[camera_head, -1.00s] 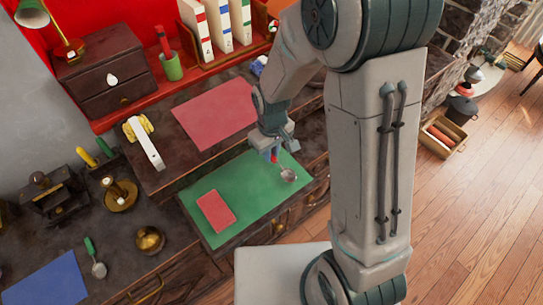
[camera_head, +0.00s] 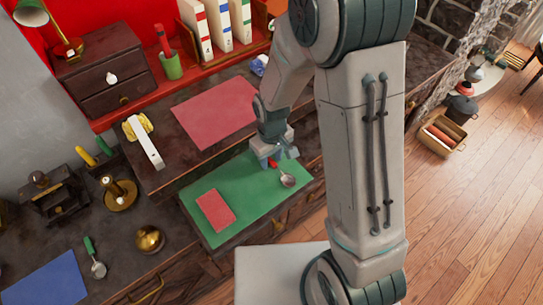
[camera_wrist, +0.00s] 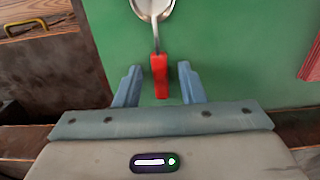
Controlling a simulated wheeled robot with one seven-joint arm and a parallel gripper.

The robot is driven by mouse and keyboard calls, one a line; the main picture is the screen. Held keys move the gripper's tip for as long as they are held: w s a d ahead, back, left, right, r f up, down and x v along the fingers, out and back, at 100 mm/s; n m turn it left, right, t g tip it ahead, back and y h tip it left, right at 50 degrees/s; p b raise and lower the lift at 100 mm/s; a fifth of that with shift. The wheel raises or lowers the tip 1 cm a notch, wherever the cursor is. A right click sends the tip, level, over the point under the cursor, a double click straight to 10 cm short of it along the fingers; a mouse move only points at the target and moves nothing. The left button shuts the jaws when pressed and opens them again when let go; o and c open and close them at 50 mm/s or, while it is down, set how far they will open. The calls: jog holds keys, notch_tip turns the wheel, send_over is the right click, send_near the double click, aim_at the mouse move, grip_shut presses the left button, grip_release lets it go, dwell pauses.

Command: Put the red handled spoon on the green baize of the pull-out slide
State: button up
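The red handled spoon (camera_head: 288,181) lies on the green baize (camera_head: 245,190) of the pull-out slide, near its right end. Its metal bowl points away from my gripper in the wrist view. My gripper (camera_head: 277,160) is low over the baize at the handle end. In the wrist view my gripper (camera_wrist: 158,78) has its two fingers apart, one on each side of the red handle (camera_wrist: 159,75). A gap shows between the handle and each finger, so it is not gripped.
A red booklet (camera_head: 215,211) lies on the baize to the left. A green-handled spoon (camera_head: 95,258), a brass pot (camera_head: 150,239) and a blue mat (camera_head: 45,281) are on the lower left surface. A pink mat (camera_head: 214,113) lies behind the slide.

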aim_at(272, 161)
notch_tip(272, 161, up, 12)
jog(key=r, duration=0.1)
jog(key=s+d+r+m+t, duration=0.2)
jog(key=s+d+r+m, duration=0.5)
jog(key=s+d, duration=0.5)
notch_tip(272, 161, up, 2)
jog(key=shift+s+r+t+p, duration=0.15)
jog(key=shift+t+p, duration=0.2)
jog(key=shift+t, duration=0.05)
